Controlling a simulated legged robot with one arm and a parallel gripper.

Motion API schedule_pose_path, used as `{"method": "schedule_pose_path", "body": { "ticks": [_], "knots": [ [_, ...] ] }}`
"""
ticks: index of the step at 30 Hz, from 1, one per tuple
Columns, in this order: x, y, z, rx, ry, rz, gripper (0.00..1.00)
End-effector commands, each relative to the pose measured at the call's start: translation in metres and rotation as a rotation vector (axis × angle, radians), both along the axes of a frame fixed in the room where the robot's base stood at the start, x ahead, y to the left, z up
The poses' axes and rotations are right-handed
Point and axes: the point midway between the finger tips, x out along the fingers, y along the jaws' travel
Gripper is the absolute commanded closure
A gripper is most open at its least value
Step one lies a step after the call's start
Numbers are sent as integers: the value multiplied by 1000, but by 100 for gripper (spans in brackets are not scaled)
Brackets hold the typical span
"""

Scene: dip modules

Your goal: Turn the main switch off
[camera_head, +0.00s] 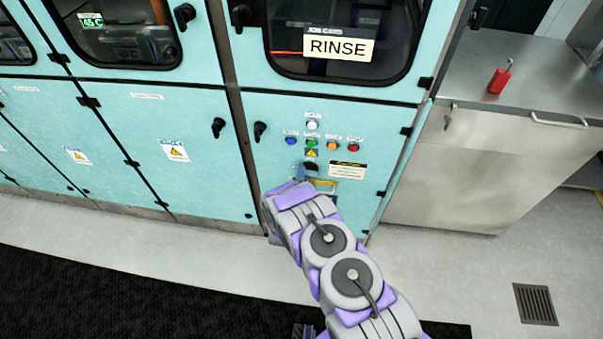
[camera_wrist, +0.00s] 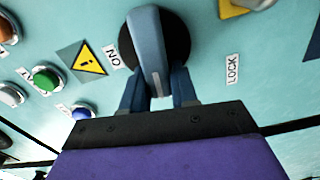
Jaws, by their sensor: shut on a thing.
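The main switch (camera_wrist: 147,38) shows large in the wrist view. It has a round black base and a grey-blue handle on the light blue panel. An "ON" label (camera_wrist: 113,57) is to its left and a "LOCK" label (camera_wrist: 232,69) to its right. My gripper (camera_wrist: 158,88) has one finger on each side of the handle's near end and is shut on it. In the head view the switch (camera_head: 310,168) is a small dark shape below the buttons, partly hidden by my gripper (camera_head: 316,182).
Blue, green, orange and red buttons (camera_head: 312,143) and a white one sit above the switch, near a yellow warning triangle (camera_wrist: 88,62). Black door handles (camera_head: 260,131) stick out on the left. A steel counter (camera_head: 500,125) with a red object (camera_head: 499,80) stands at right.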

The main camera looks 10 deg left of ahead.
Motion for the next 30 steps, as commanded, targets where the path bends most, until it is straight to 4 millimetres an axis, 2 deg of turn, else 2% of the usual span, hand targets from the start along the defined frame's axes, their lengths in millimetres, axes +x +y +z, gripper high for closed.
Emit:
{"method": "schedule_pose_path", "body": {
  "ticks": [10, 26, 27, 30],
  "knots": [
    [-2, 4, -6, -128, 9, 10, 100],
    [-2, 4, -8, -148, 13, 10, 100],
    [-2, 4, -8, -148, 13, 10, 68],
    [-2, 3, -7, -148, 11, 8, 58]
  ]
}}
